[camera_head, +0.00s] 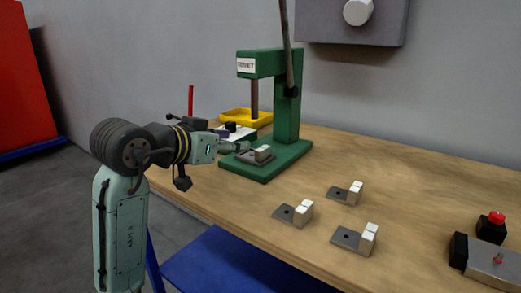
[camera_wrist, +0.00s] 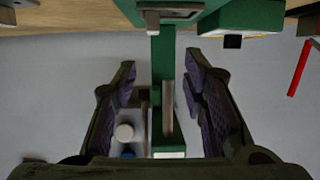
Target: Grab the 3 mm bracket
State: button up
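A bracket, a grey metal plate with a pale block at one end (camera_head: 262,153), lies on the base of the green press. It also shows at the top edge of the wrist view (camera_wrist: 152,20). Three similar brackets lie on the bench: one at the left (camera_head: 303,213), one behind (camera_head: 354,192) and one at the front right (camera_head: 367,240). No thickness mark is readable, so I cannot tell which is 3 mm. My gripper (camera_head: 240,146) is at the left of the press, close to the bracket there. In the wrist view my gripper (camera_wrist: 160,70) is open, with nothing between its fingers.
The green press (camera_head: 287,115) rises close beside my gripper, with its lever above. A yellow tray (camera_head: 243,115) is behind, near a thin red upright rod (camera_head: 190,98). A red-button box (camera_head: 490,226) is at the right. Bare wooden bench (camera_head: 400,180) lies between.

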aim_at(263, 148)
jog(key=shift+g, duration=0.5)
jog(key=x, duration=0.5)
jog(key=shift+s+d+f, duration=0.2)
jog(key=shift+d+f, duration=0.15)
jog(key=shift+f, duration=0.15)
jog(key=shift+r+p+x, duration=0.2)
jog(key=shift+p+x, duration=0.6)
jog(key=shift+x, duration=2.15)
jog(key=shift+w, duration=0.15)
jog(key=shift+c, duration=0.4)
grip_shut()
